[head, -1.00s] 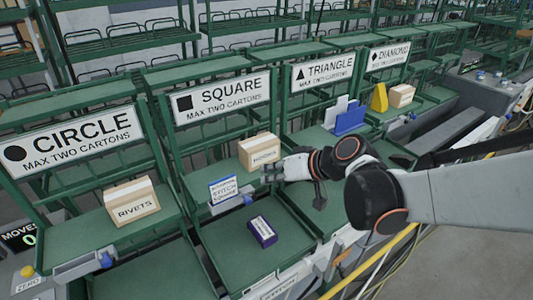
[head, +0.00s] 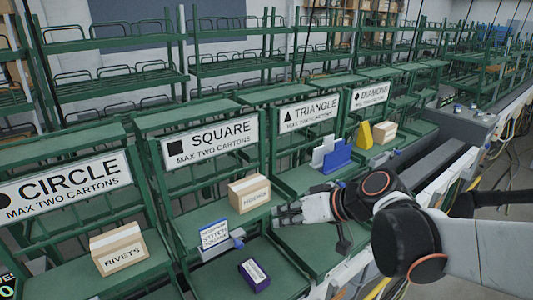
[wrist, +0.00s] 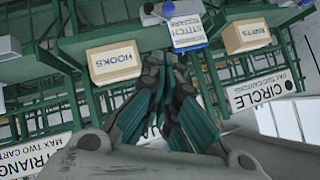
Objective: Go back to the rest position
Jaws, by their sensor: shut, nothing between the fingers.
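My gripper (head: 278,212) is shut and empty, at the end of my arm coming in from the right. In the head view it is just right of and below the carton marked HOOKS (head: 250,191), on the SQUARE shelf; whether they touch I cannot tell. In the wrist view, which is upside down, the shut fingers (wrist: 163,100) point toward the shelves, with the HOOKS carton (wrist: 114,61) to the left and the blue-and-white stitch square card (wrist: 185,32) above their tips. The carton marked RIVETS (head: 118,248) stands on the CIRCLE shelf; it also shows in the wrist view (wrist: 247,36).
A dark purple box (head: 254,274) lies on the lower SQUARE tray. The TRIANGLE shelf holds a blue holder (head: 337,156). A yellow wedge (head: 364,135) and a plain carton (head: 384,132) stand farther right. Green racks fill the back.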

